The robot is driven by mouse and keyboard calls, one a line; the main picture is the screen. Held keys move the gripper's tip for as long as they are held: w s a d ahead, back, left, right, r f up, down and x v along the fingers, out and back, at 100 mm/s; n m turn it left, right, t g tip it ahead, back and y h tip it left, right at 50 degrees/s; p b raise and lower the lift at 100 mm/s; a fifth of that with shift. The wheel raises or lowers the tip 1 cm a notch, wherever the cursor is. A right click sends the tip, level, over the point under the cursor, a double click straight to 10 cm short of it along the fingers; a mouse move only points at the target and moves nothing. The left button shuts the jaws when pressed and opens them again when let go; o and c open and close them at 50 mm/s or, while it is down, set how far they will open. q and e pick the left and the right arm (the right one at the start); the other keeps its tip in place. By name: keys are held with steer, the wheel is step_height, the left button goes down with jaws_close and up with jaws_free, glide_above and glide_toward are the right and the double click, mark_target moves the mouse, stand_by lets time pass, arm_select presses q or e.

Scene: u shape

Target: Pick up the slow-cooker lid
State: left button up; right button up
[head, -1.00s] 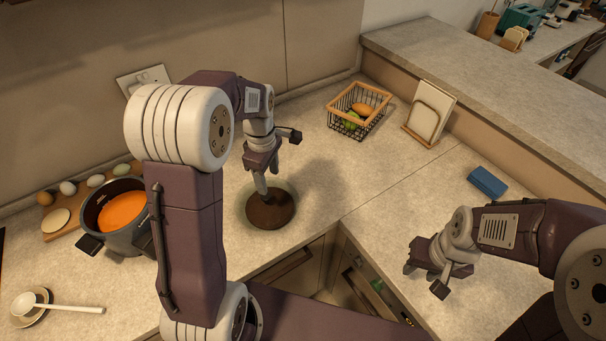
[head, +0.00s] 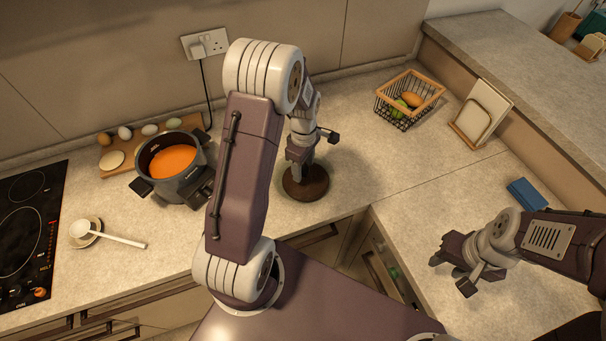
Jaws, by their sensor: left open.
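The slow cooker (head: 196,183) stands open on the left counter, full of orange soup. A round dark-brown disc (head: 317,189) lies flat near the corner of the counter. It may be the lid or a mat beneath a clear lid; I cannot tell which. My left gripper (head: 300,174) is open and points down over this disc, its fingertips at or just above it. The gripper and wrist hide part of the disc, and contact is unclear. My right gripper (head: 453,275) is open and empty above the right counter.
A wire basket of produce (head: 410,98) and a rack with a white board (head: 483,110) stand at the back right. A blue box (head: 527,194) lies on the right. Eggs on a board (head: 115,160), a spoon on a rest (head: 88,232) and a black hob (head: 28,235) are left.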

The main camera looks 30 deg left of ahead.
arm_select(q)
steer(key=shift+w+f, duration=0.1)
steer(key=shift+f, duration=0.3)
steer(key=shift+w+d+f, duration=0.1)
steer(key=shift+w, duration=0.1)
steer(key=shift+s, duration=0.15)
jaws_close()
arm_select(e)
steer(key=shift+w, duration=0.2)
steer(key=shift+f, duration=0.1)
steer(key=shift+w, duration=0.1)
